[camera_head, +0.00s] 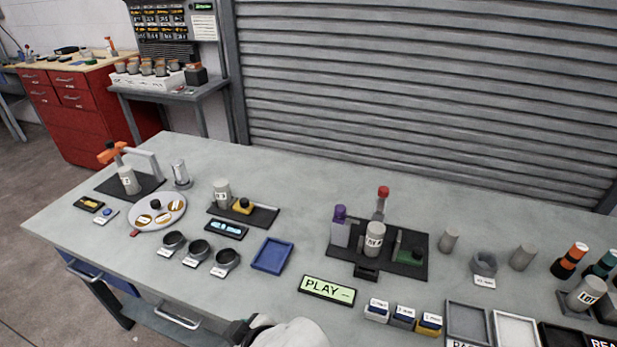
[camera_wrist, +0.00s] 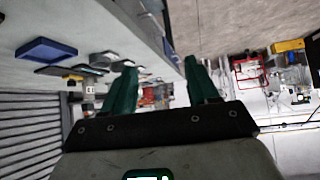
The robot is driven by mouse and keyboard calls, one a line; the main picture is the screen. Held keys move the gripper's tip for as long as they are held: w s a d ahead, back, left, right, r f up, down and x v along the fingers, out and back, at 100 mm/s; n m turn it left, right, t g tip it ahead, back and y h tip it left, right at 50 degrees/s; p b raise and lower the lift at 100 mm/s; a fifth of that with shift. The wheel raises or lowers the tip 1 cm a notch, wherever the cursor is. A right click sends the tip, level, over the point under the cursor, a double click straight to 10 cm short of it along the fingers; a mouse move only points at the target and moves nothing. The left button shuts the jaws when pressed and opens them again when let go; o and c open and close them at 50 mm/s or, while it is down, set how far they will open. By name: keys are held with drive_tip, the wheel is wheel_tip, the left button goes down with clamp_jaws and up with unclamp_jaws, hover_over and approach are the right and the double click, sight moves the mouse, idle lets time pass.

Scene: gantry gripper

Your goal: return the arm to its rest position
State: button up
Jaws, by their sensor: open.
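In the wrist view, my gripper (camera_wrist: 165,90) shows two green fingers standing wide apart, with nothing between them. The wrist picture is turned over, with the table at its upper left and the floor and room on the right. In the head view, part of my arm shows as a pale rounded link at the bottom centre, beside the front edge of the table (camera_head: 330,190). The fingers are hidden in that view.
A blue tray (camera_head: 272,255) and a PLAY sign (camera_head: 327,290) stand near my arm. Small labelled boxes (camera_head: 402,318), trays (camera_head: 468,322) and cylinders (camera_head: 523,257) crowd the right. A dark fixture board (camera_head: 405,266) stands at mid-table. A grey shutter (camera_head: 400,90) rises behind.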

drive_tip(key=s+d+f+m+h, duration=0.2)
drive_tip(key=d+f, duration=0.1)
drive_tip(key=d, duration=0.6)
drive_tip(key=s+d+f+m+h, duration=0.1)
drive_tip(key=s+d+f+m, duration=0.1)
drive_tip(key=d, duration=0.6)
drive_tip(key=s+d+f+m+h, duration=0.1)
drive_tip(key=d+f+m+h, duration=0.15)
drive_tip(key=d, duration=0.65)
drive_tip(key=s+d+f+m+g+h, duration=0.2)
drive_tip(key=s+d+m, duration=0.4)
drive_tip(key=s+d, duration=0.9)
drive_tip(key=shift+s+g, duration=0.8)
drive_tip(key=shift+s, duration=0.15)
